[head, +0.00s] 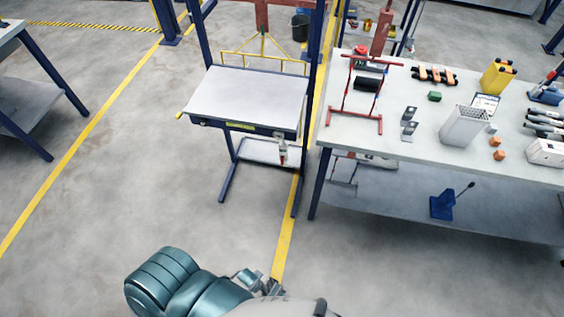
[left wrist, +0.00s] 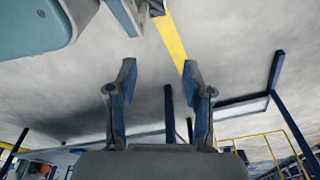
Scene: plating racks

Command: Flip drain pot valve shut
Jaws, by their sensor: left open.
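A small pale fitting with a dark reddish top (head: 282,148) is at the front right of the plating rack, below its table top. It may be the drain pot with its valve; it is too small to tell the handle's position. In the left wrist view my left gripper (left wrist: 160,98) is open and empty, with its two blue-padded fingers apart. In the head view my left arm is low at the bottom, well short of the rack. The fitting cannot be made out in the left wrist view. My right gripper is not in view.
The rack (head: 245,97) has blue posts and a lower tray (head: 262,152). A workbench (head: 430,145) with tools and a red stand (head: 353,98) is close on its right. Another table (head: 12,45) stands at far left. The floor before the rack is clear.

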